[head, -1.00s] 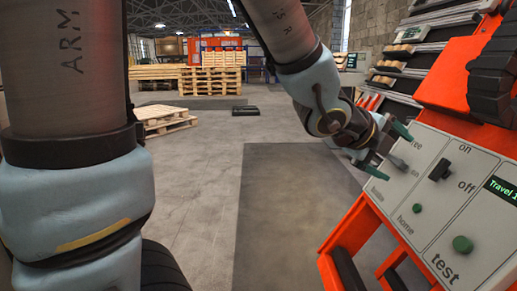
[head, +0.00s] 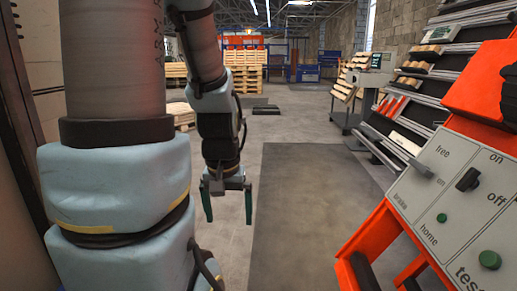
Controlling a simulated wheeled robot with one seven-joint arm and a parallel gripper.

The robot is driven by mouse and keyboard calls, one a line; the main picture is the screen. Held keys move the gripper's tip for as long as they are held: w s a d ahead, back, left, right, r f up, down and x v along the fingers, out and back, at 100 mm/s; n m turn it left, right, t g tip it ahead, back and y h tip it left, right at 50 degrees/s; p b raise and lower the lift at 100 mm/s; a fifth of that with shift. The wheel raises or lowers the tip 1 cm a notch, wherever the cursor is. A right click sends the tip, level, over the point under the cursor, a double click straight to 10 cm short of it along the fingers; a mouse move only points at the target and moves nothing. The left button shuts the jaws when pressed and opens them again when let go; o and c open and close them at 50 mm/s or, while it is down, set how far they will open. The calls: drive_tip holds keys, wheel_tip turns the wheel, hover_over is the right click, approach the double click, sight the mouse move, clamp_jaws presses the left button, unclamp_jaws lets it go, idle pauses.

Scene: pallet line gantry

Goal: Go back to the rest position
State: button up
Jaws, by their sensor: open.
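My gripper (head: 228,203) hangs in the left middle of the head view, pointing down, with its two green fingers spread apart and nothing between them. It is above the grey floor, left of the dark floor mat and well apart from the control panel. The control panel (head: 455,212) stands at the right on an orange frame. It carries a black on/off switch (head: 468,179), a small green home button (head: 441,217), a larger green test button (head: 489,260) and a grey free switch (head: 421,168).
A dark mat (head: 318,215) lies on clear floor between my arm and the panel. The orange frame (head: 374,232) juts out at the lower right. Shelves (head: 417,105) with parts stand behind the panel. Stacked wooden pallets (head: 245,75) and a flat dark object (head: 266,109) are farther back.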

wheel_tip(320, 180, up, 29)
drive_tip(key=p, duration=2.7)
drive_tip(key=shift+p, duration=0.35)
